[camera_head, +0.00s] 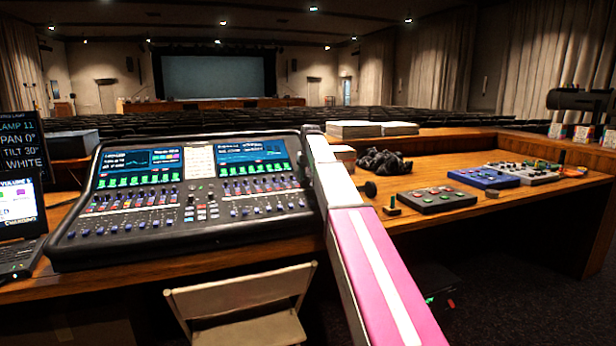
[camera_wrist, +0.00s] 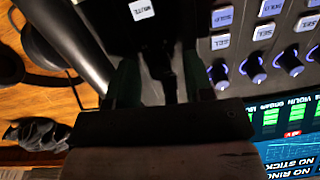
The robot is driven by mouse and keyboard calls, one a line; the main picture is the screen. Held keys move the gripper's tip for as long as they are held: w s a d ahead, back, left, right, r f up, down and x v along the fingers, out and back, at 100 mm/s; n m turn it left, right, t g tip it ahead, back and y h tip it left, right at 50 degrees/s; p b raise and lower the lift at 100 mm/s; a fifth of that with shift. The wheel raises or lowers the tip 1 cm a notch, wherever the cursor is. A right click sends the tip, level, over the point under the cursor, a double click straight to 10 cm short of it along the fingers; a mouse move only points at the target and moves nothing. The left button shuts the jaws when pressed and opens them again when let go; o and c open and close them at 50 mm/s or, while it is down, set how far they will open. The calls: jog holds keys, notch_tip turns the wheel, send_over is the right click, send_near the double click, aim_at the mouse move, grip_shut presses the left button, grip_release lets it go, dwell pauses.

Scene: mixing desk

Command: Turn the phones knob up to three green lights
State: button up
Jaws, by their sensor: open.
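The mixing desk (camera_head: 185,232) stands on the wooden counter, with two lit screens showing green level bars. My pink and white arm crosses its right edge and hides that part. In the wrist view, my gripper (camera_wrist: 160,80) is open over a dark part of the desk, its fingers apart. A dark post-like shape stands between the fingers; I cannot tell whether it is the phones knob or whether they touch it. No phones label or row of phones lights can be made out. A square button marked MUTE (camera_wrist: 141,10) lies just beyond.
Blue-ringed knobs (camera_wrist: 255,66) and white SEL buttons (camera_wrist: 263,31) are to the right in the wrist view. Black headphones (camera_wrist: 45,40) lie at left. A crumpled black cloth (camera_head: 385,162), paper stacks (camera_head: 358,129) and a grey button box (camera_head: 437,199) sit right of the desk.

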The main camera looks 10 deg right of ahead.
aim_at(309, 177)
notch_tip(309, 177, up, 11)
jog(key=shift+s+d, duration=0.2)
jog(key=shift+d, duration=0.1)
jog(key=shift+s+f, duration=0.1)
dwell(0.4)
